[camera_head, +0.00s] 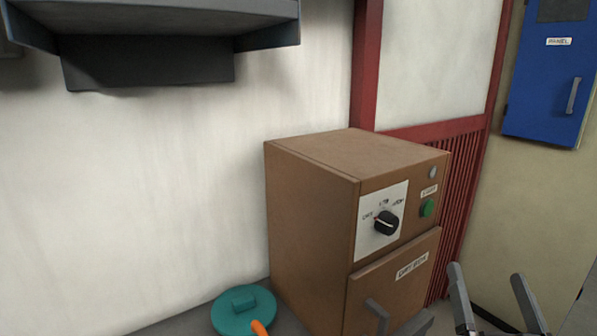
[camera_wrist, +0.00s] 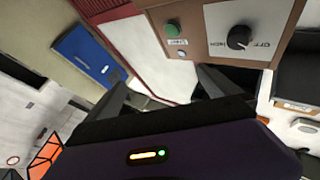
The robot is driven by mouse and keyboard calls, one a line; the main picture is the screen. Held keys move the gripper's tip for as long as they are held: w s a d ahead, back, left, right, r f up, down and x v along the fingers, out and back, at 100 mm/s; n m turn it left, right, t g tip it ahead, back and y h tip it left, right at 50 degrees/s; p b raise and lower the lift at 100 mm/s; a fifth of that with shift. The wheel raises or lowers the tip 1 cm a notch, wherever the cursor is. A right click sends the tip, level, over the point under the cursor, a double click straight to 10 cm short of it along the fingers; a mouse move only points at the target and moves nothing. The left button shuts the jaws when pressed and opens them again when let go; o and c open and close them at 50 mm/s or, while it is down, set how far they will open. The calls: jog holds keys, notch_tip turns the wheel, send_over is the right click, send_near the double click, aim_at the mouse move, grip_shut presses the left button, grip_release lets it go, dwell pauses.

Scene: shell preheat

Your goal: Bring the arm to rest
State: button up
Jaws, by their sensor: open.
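My gripper (camera_head: 497,300) is at the lower right of the head view, in front of and to the right of the brown oven cabinet (camera_head: 313,225). Its two fingers are spread apart with nothing between them. In the wrist view the fingers of my gripper (camera_wrist: 165,90) also stand wide apart, and the cabinet's control face (camera_wrist: 192,35) is beyond them at the top. The cabinet has a black knob (camera_head: 386,223), a green button (camera_head: 427,208) and a door (camera_head: 392,285) that looks shut.
A teal round lid-like object (camera_head: 243,311) with an orange part lies on the grey surface left of the cabinet. A dark shelf or hood (camera_head: 150,55) hangs at the upper left. A blue panel box (camera_head: 548,75) is on the right wall. A red slatted frame (camera_head: 460,200) stands behind the cabinet.

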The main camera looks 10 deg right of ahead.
jog(key=s+a+f+n+g+y, duration=0.2)
jog(key=s+a+f, duration=0.4)
jog(key=s, duration=0.3)
jog(key=s+a+f+n+g+y, duration=0.2)
jog(key=s+a+f, duration=0.4)
jog(key=s, duration=0.4)
jog(key=s+a+f+n+g+y, duration=0.2)
jog(key=s+a+f, duration=0.4)
jog(key=s, duration=0.3)
jog(key=a+n+y, duration=0.1)
jog(key=y, duration=0.1)
jog(key=shift+s+a+f+y, duration=0.15)
jog(key=shift+a+f+y, duration=0.15)
